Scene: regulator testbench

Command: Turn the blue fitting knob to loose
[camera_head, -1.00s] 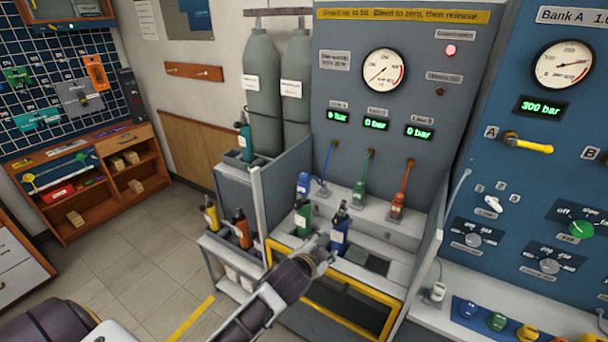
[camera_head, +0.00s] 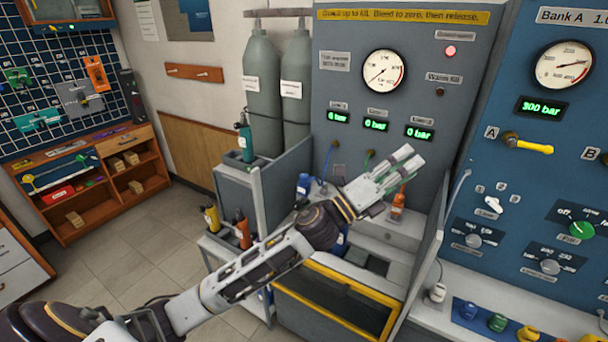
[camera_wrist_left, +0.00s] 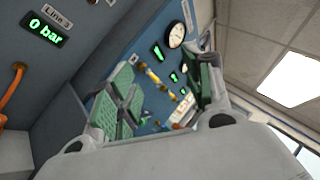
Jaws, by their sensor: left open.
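My left gripper (camera_head: 411,158) is open in front of the test bench panel. It covers much of the green and orange hoses. In the left wrist view, its green-padded fingers (camera_wrist_left: 162,88) are spread with nothing held between them. A blue bottle-like part (camera_head: 303,184) with a blue hose stands on the bench to the left of the gripper, apart from it. A blue knob-like part (camera_head: 467,309) lies on a blue mat at the lower right, well away from the gripper. I cannot tell which one is the fitting knob. My right gripper is not in view.
A low side wall (camera_head: 432,225) bounds the bench on the right. A dial gauge (camera_head: 385,71) and green displays are on the panel. A yellow-handled valve (camera_head: 527,144) is further right. Grey cylinders (camera_head: 262,90) stand behind.

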